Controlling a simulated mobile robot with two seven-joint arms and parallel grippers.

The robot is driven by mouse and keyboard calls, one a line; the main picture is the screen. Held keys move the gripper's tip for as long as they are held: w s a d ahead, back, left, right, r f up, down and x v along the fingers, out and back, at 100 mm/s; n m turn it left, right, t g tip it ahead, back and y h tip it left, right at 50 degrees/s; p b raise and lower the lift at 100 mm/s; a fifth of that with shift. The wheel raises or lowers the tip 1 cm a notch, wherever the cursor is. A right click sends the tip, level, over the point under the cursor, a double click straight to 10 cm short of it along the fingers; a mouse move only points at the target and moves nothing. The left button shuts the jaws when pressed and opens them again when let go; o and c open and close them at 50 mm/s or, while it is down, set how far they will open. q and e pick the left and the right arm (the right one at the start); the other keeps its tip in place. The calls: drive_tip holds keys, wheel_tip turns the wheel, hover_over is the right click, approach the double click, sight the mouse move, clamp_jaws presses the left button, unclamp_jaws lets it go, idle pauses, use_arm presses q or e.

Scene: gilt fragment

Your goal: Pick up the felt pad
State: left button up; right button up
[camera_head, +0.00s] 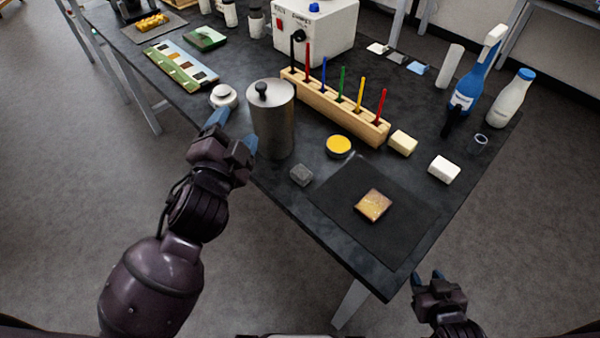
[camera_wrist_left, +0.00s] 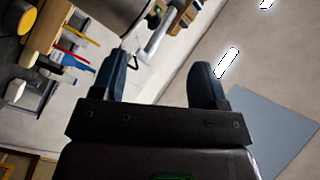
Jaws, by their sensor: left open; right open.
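A small grey block (camera_head: 301,174), which looks like the felt pad, lies on the dark table near its front edge. It sits just left of a black mat (camera_head: 335,198) that bears a gilt square fragment (camera_head: 374,205). My left gripper (camera_head: 233,132) is open and empty, at the table's front edge beside the steel canister, to the left of and apart from the grey block. Its two spread fingers also show in the left wrist view (camera_wrist_left: 157,82), with nothing between them. My right gripper (camera_head: 427,278) is open and empty, off the table's near right corner.
The tall steel canister (camera_head: 272,122) stands between my left gripper and the wooden tool rack (camera_head: 335,108). A white lidded jar (camera_head: 223,97) is close behind the left fingers. A yellow-topped tin (camera_head: 338,146), a cream block (camera_head: 403,142) and a white block (camera_head: 444,169) lie behind the mat.

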use_arm(q)
drive_tip(key=s+d+r+m+g+h, duration=0.1)
drive_tip(key=d+r+m+g+h, duration=0.1)
drive_tip(key=d+r+m+h, duration=0.5)
drive_tip(key=s+d+r+m+g+h, duration=0.1)
drive_tip(key=d+r+m+g+h, duration=0.1)
drive_tip(key=d+m+h, duration=0.8)
drive_tip(key=s+d+m+g+h, duration=0.1)
drive_tip(key=s+d+m+g, duration=0.35)
drive_tip(key=m+g, duration=0.8)
drive_tip(key=m+g+y, duration=0.2)
drive_tip(key=m+y, duration=1.8)
drive_tip(key=y, duration=0.1)
hover_over(301, 171)
wheel_tip(301, 171, down, 15)
drive_tip(key=shift+s+f+t, duration=0.15)
drive_tip(key=shift+f+t, duration=0.1)
drive_tip(key=shift+f, duration=0.1)
wheel_tip(301, 171, down, 10)
drive_tip(key=c, duration=1)
wheel_tip(301, 171, up, 20)
